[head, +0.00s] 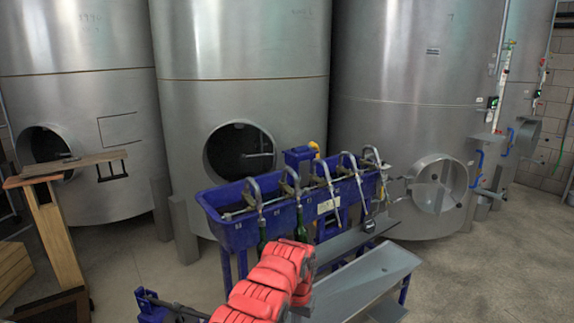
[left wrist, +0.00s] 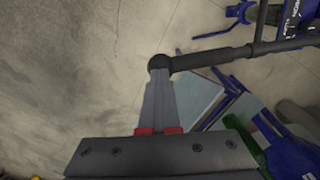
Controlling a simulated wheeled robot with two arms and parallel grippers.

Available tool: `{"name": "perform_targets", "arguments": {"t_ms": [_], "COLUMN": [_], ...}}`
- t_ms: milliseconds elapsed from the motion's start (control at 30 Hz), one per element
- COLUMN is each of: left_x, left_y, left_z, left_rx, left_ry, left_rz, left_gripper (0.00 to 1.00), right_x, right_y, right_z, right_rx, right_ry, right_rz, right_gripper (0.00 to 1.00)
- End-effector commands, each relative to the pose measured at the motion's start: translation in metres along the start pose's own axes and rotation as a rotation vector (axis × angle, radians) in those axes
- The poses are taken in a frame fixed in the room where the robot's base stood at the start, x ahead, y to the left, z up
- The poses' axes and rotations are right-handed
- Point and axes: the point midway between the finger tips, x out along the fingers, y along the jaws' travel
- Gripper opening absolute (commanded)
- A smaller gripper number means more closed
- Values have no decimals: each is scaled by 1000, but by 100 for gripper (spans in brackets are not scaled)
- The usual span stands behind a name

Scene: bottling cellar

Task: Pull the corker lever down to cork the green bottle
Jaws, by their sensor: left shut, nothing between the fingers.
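The corker lever (left wrist: 215,56) shows in the left wrist view as a dark bar with a round knob at its left end. My left gripper (left wrist: 158,80) is shut and empty, its fingertips at the knob; I cannot tell whether they touch it. A dark green bottle-like shape (left wrist: 288,158) is partly visible at the lower right, cut off by the frame. In the head view, a blue piece with a dark bar (head: 152,306), perhaps part of the corker, shows at the bottom, left of my red arm. My right gripper is not in view.
A blue filling trough (head: 232,233) with several curved spouts stands mid-view, with green bottles (head: 262,234) below some spouts. A grey sloped tray (head: 365,280) lies right of my arm. Large steel tanks (head: 240,110) stand behind. A wooden stand (head: 55,235) is at left.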

Motion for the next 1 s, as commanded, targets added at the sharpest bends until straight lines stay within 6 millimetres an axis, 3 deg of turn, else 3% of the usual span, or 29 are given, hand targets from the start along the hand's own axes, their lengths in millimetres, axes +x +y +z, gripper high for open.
{"name": "perform_targets", "arguments": {"t_ms": [200,633,1000], "left_x": [16,16,34], "left_y": [-1,0,1], "left_z": [2,1,0], "left_rx": [-1,-1,0], "left_ry": [-6,-3,-1], "left_rz": [-1,-1,-1], "left_gripper": [0,0,0], "right_x": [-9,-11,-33], "right_y": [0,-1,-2], "right_z": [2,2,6], "right_rx": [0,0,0], "right_ry": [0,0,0], "right_rz": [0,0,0], "right_gripper": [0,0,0]}}
